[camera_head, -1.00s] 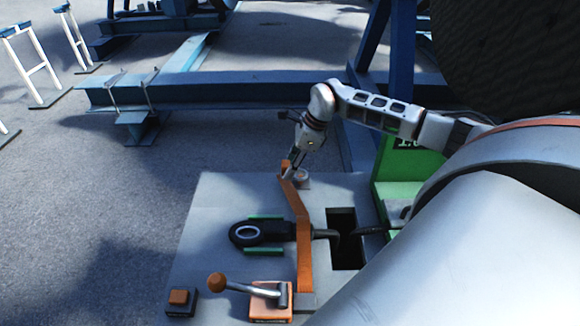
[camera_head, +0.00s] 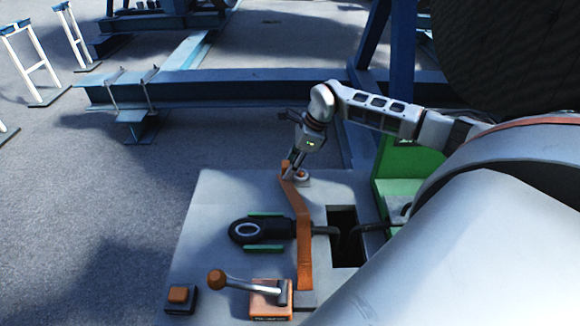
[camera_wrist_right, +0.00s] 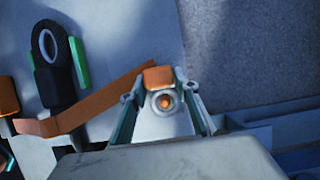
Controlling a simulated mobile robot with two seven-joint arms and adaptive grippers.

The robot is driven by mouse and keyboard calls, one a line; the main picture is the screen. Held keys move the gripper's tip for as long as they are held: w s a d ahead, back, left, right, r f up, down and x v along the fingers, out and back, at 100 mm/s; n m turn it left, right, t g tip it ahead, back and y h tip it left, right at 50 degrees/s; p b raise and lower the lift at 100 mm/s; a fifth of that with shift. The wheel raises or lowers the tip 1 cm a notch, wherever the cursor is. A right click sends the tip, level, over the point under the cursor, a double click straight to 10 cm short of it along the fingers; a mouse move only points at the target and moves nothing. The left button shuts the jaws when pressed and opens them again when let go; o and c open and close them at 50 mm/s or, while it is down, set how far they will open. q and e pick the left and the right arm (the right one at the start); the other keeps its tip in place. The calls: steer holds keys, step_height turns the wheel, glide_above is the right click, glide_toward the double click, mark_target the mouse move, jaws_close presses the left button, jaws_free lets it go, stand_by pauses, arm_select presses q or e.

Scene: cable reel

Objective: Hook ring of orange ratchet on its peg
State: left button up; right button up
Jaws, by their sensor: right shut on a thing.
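The orange strap (camera_head: 303,240) of the ratchet runs across the grey panel (camera_head: 225,195), over a black cable clamp (camera_head: 262,231). My right gripper (camera_head: 291,175) is at the strap's far end, low over the panel's far edge. In the right wrist view, my right gripper (camera_wrist_right: 160,78) is shut on the orange strap end (camera_wrist_right: 158,76). A round metal ring-like part with an orange centre (camera_wrist_right: 165,101) shows between the fingers. Whether it is the ring or the peg, and whether they are engaged, I cannot tell. My left gripper is not in view.
An orange-based lever (camera_head: 268,298) with a round orange knob and a small orange button box (camera_head: 180,297) are at the panel's near side. A dark rectangular opening (camera_head: 345,252) lies right of the strap. A blue steel beam (camera_head: 230,90) lies beyond the panel.

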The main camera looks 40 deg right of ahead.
steer(key=shift+f, duration=0.55)
stand_by(0.7)
steer(key=o, duration=1.4)
steer(key=shift+c, duration=0.2)
steer(key=v, duration=1.2)
steer(key=shift+s, duration=0.1)
